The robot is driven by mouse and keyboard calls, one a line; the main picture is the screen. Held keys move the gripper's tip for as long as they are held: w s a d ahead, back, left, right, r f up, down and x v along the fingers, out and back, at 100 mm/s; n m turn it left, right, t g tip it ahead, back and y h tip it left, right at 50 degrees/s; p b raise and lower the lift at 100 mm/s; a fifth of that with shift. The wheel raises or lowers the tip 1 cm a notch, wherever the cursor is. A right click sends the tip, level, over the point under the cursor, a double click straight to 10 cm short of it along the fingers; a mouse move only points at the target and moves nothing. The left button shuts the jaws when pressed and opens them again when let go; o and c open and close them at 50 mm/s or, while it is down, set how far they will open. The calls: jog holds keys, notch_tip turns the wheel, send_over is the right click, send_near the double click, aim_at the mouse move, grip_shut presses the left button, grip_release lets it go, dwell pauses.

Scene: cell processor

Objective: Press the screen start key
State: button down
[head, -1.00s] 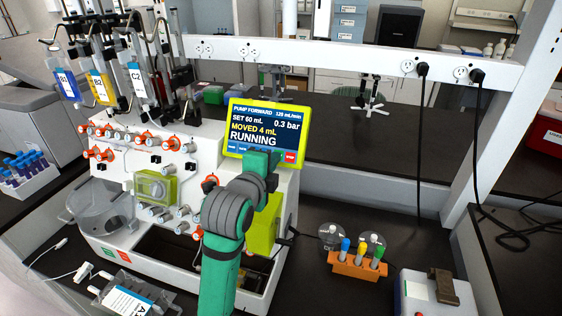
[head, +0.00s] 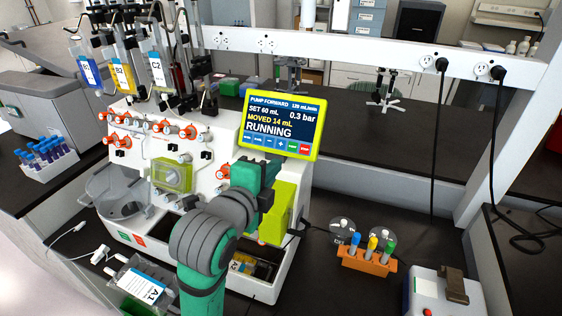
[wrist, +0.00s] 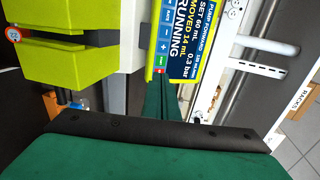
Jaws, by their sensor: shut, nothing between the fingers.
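The pump screen (head: 280,124) has a yellow-green frame and reads PUMP FORWARD, SET 60 mL, MOVED 14 mL, RUNNING. Its bottom row holds several blue keys, a green key (head: 293,147) and a red key (head: 304,149). The key labels are too small to read surely. In the wrist view the screen (wrist: 187,42) appears turned on its side, with the green key (wrist: 160,62) near the fingers. My gripper (wrist: 160,84) is shut and empty, pointing at the screen's lower edge. In the head view my arm hides the fingertips, below the screen.
The white processor (head: 130,175) carries orange-and-white valves and hanging bags. An orange rack (head: 366,260) with coloured-cap tubes stands right of it. A white box (head: 437,295) sits at the front right. The dark bench behind the screen has free room.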

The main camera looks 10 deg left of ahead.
jog(key=shift+v, duration=1.25)
jog(key=shift+w, duration=0.15)
